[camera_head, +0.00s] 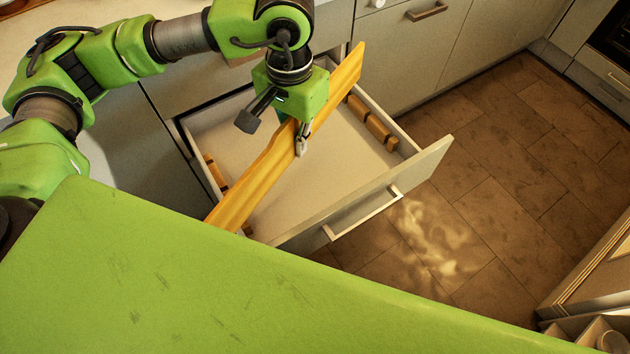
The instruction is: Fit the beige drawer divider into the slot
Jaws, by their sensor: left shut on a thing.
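The beige drawer divider (262,171) is a long, yellow-orange board that runs slantwise over the open drawer (345,158). My left gripper (301,146) is shut on the divider near its middle. The divider's upper right end reaches past the drawer's back right side, and its lower left end overlaps the left wall. Brown slot blocks (372,124) line the inside of the right wall. More slot blocks (215,171) show at the left wall, partly hidden by the divider. I cannot tell how high the divider is above the slots. My right gripper is not in view.
The drawer front (385,185) with its handle (362,215) stands out over the tiled floor (480,190). Grey cabinets (415,60) stand behind. A green surface of my own body fills the lower left. Another open drawer (590,325) shows at the lower right.

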